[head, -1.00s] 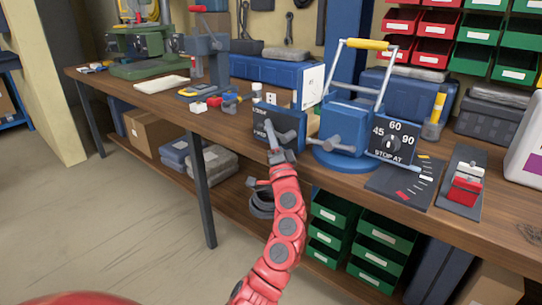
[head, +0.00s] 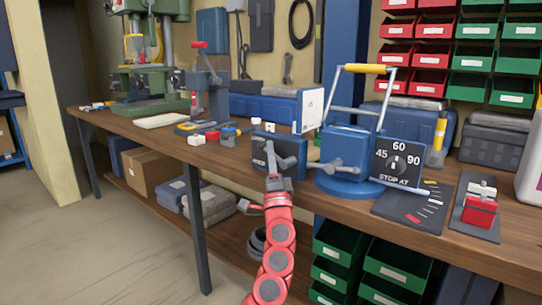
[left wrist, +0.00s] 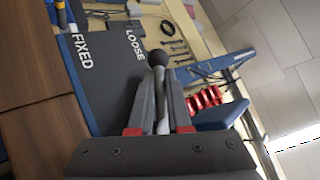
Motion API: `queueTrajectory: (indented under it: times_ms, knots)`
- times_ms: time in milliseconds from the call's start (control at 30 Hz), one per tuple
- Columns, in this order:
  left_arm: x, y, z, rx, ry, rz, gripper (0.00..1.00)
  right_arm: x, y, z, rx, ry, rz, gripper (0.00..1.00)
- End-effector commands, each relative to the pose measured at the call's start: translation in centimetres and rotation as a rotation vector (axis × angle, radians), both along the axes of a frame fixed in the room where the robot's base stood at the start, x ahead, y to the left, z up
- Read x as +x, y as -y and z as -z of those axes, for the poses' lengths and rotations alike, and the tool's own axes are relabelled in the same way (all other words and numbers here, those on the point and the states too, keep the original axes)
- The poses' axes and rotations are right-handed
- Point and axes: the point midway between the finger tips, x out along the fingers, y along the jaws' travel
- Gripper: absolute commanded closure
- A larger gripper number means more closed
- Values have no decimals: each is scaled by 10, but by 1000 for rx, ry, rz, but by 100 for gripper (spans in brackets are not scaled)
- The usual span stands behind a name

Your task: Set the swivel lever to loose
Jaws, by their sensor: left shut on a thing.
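The dark panel (head: 279,147) stands at the bench's front edge, left of the blue swivel vise (head: 342,152). The grey swivel lever (head: 287,163) is on its face. My left gripper (head: 272,179) is in front of the panel, at the lever. In the left wrist view, the panel (left wrist: 105,75) shows the words FIXED and LOOSE. The fingers of my left gripper (left wrist: 160,95) are shut around the lever, whose dark round knob (left wrist: 157,57) sticks out beyond them, beside LOOSE. The lever's pivot is hidden there. My right gripper is not in view.
A dial box (head: 397,163) marked 45, 60, 90 and STOP AT stands right of the vise. A red-and-white slider block (head: 480,208) sits farther right. Small red, white and blue parts (head: 212,136) lie to the left. Open floor lies in front of the bench.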

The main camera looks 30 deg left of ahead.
Motion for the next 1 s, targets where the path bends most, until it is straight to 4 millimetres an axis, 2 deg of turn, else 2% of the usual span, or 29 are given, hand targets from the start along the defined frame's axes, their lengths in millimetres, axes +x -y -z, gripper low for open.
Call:
queueTrajectory:
  times_ms: [33,100,367,533,667,1000]
  knots:
    - [-1,-2,-1,-1,1,-4,80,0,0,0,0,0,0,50]
    - [-1,-1,-1,-1,1,-4,72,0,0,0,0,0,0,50]
    - [-1,0,0,0,1,-2,72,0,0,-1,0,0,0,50]
    - [-8,6,6,1,1,-3,72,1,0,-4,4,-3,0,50]
    - [-19,18,20,4,-3,1,72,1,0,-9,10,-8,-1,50]
    - [-61,56,69,3,-5,0,72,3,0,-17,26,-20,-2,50]
